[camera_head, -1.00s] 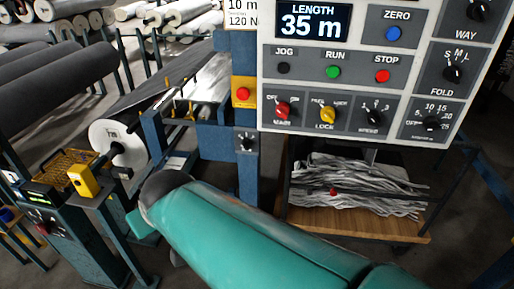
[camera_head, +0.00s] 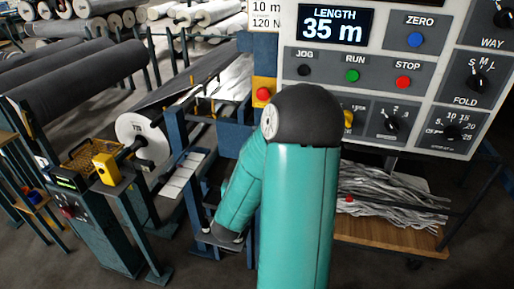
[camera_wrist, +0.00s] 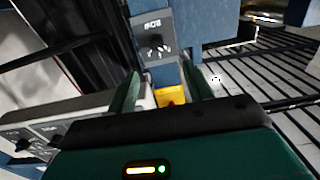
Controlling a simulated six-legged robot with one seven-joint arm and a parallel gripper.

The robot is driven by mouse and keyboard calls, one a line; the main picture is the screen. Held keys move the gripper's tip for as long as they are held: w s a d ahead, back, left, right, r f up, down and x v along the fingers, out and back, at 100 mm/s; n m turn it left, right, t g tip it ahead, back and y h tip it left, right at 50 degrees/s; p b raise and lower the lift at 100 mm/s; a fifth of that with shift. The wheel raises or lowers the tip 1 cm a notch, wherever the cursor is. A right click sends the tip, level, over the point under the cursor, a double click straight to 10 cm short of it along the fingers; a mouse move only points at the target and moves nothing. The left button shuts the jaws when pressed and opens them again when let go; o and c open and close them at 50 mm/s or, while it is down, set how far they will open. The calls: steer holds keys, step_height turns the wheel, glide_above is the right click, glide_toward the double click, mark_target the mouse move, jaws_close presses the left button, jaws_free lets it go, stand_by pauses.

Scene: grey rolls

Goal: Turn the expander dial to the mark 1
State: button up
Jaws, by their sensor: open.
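A small dial (camera_wrist: 155,44) with a dark knob and white marks sits on a grey plate on a blue post in the wrist view. The dial appears beyond the fingertips, a little left of the middle of the gap. In the head view my arm covers the post where this plate is, and the fingers cannot be made out.
A yellow box with a red button (camera_head: 263,94) is on the post; its yellow part (camera_wrist: 171,97) shows between my fingers. A control panel (camera_head: 392,62) with several knobs stands right, partly behind my arm. A cart (camera_head: 385,236) with grey strips is below it. Rolls (camera_head: 80,78) lie left.

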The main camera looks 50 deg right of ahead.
steer(key=x, duration=1.3)
steer(key=shift+s+d+r, duration=0.2)
steer(key=shift+d, duration=0.3)
steer(key=c, duration=1)
